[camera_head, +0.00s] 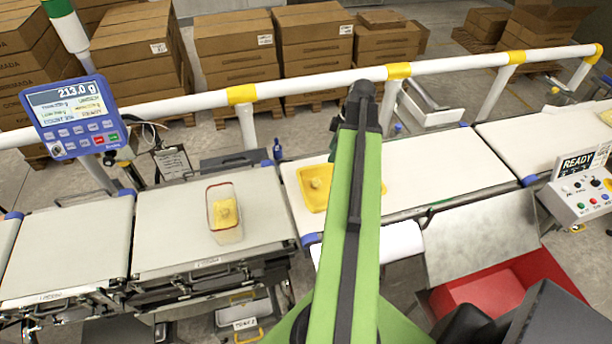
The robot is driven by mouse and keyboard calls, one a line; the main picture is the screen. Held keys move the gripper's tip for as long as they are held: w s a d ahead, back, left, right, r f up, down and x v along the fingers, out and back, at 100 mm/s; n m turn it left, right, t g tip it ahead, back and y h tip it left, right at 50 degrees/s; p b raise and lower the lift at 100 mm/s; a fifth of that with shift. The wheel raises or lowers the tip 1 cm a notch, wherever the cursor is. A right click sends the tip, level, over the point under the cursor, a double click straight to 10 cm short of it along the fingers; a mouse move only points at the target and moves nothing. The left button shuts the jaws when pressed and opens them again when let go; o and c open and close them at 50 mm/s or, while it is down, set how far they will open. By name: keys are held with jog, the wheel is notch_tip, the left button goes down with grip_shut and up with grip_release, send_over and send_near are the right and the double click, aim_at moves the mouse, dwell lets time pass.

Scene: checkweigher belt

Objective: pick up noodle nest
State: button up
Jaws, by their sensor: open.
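A small pale yellow lump that looks like a noodle nest (317,183) lies in a shallow yellow tray (312,203) on the white belt, just left of my green arm. A second yellow piece, perhaps also a noodle nest (225,212), lies in a clear rectangular container (228,236) on the weighing belt further left. My arm rises through the middle of the view and covers much of the yellow tray's right side. My gripper cannot be made out; the arm hides that area.
A white guard rail (305,83) runs behind the belts. A blue display (73,117) reading 213.0 g stands at left. A control box (583,190) showing READY and a red bin (500,292) are at right. The belt (450,165) right of my arm is clear.

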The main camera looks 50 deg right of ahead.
jog(key=b, duration=1.7)
send_near(317, 181)
jog(key=x, duration=0.9)
jog(key=shift+f, duration=0.35)
jog(key=shift+r, duration=0.2)
jog(key=c, duration=1)
